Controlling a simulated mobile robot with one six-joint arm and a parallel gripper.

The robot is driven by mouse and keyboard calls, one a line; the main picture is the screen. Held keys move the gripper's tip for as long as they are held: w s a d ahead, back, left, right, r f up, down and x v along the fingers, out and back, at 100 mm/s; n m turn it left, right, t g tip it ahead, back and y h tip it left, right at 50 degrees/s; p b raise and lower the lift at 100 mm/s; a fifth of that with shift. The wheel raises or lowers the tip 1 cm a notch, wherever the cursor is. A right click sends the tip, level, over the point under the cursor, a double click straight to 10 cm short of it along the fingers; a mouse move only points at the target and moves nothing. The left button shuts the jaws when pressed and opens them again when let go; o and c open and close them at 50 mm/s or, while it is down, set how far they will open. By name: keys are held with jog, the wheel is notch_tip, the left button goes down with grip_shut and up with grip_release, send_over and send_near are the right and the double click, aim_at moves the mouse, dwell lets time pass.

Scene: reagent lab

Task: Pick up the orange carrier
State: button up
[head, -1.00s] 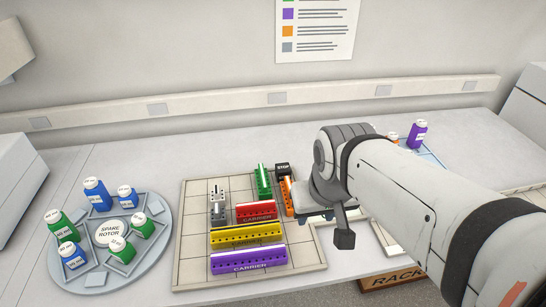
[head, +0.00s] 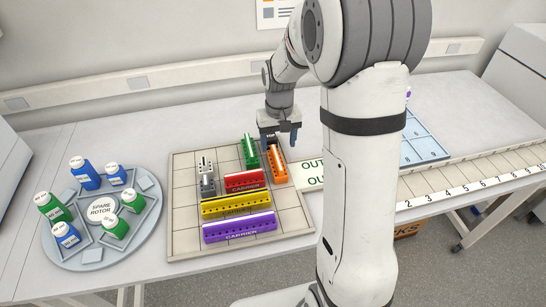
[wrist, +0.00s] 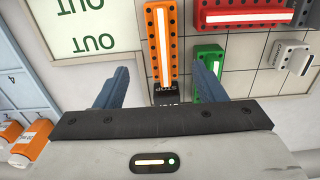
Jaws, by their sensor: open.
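The orange carrier (head: 277,164) stands on the gridded tray (head: 183,239) near its right edge, its long side running front to back. In the wrist view the orange carrier (wrist: 160,45) shows a white strip along its top and lies between the lines of the two fingers. My gripper (head: 279,138) is open and empty, above the far end of the carrier. In the wrist view my gripper (wrist: 160,85) has its blue fingers apart, one on each side of the carrier's near end. A black block marked STOP (wrist: 165,90) sits at that end, partly hidden by my gripper.
Green (head: 249,152), red (head: 245,182), yellow (head: 236,204) and purple (head: 240,227) carriers and a grey one (head: 207,176) share the tray. A round spare rotor (head: 102,208) with bottles stands left. An OUT sign (head: 308,172) lies right of the tray.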

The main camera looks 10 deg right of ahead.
aim_at(276, 155)
jog(key=f, duration=0.2)
jog(key=f+p, duration=0.1)
jog(key=f, duration=0.2)
jog(key=f+p, duration=0.1)
jog(key=f, duration=0.2)
jog(key=shift+a+f, duration=0.1)
jog(key=shift+a, duration=0.15)
jog(key=shift+c, duration=0.5)
jog(key=c, duration=1)
jog(key=shift+r, duration=0.2)
